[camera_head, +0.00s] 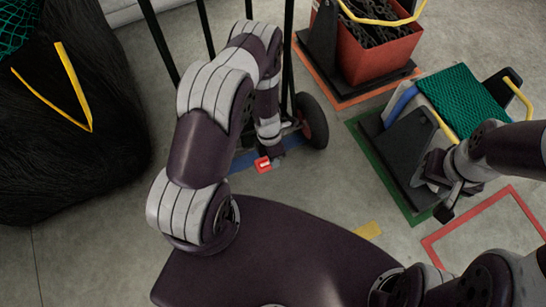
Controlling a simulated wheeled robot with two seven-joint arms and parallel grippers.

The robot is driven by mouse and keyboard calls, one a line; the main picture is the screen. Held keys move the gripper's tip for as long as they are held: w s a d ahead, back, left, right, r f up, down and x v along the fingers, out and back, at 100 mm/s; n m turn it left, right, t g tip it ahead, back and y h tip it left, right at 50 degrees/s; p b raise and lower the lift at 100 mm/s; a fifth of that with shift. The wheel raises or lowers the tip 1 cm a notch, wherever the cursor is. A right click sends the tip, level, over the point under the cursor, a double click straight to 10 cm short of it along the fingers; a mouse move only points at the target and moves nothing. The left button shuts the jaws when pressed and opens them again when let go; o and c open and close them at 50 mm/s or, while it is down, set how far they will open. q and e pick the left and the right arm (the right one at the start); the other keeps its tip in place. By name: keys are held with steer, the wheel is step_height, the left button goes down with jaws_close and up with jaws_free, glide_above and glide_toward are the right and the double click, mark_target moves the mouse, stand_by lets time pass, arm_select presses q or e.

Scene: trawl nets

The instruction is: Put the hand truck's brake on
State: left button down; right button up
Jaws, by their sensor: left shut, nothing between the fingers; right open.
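The hand truck shows at the top centre as dark green upright bars (288,45), with a black wheel with a red hub (311,120) at its lower right. A small red pedal with a white mark (263,165), apparently the brake, sits low at its near side. My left gripper (277,154) points down just right of the pedal and is shut and empty; I cannot tell whether it touches the pedal. My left arm hides part of the hand truck. My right gripper (441,192) is open and empty above the dark platform at the right.
A red crate of chains (378,58) stands at the upper right. Below it, a green net (462,100) lies on a grey block with yellow handles, over a dark platform (395,160). A black net heap (75,140) fills the left. Floor near the empty red outline (500,212) is clear.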

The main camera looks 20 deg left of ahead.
arm_select(q)
steer(key=shift+s+d+r+p, duration=0.15)
steer(key=shift+r+p, duration=0.05)
steer(key=shift+r, duration=0.4)
steer(key=shift+s+d+r+p, duration=0.1)
steer(key=shift+d+r+p, duration=0.1)
steer(key=shift+r, duration=0.45)
steer(key=shift+s+d+r+p, duration=0.15)
steer(key=shift+r, duration=0.45)
steer(key=s+a+r+m+y, duration=0.1)
steer(key=s+r+m, duration=0.2)
steer(key=r+m, duration=1.05)
steer(key=s+r+m+y, duration=0.1)
steer(key=s+r+m, duration=0.2)
steer(key=r+m, duration=1)
step_height(320, 180, up, 39)
steer(key=m+t+p, duration=0.1)
steer(key=t+p, duration=0.2)
steer(key=p, duration=3.1)
steer(key=shift+w, duration=0.3)
steer(key=shift+m, duration=0.25)
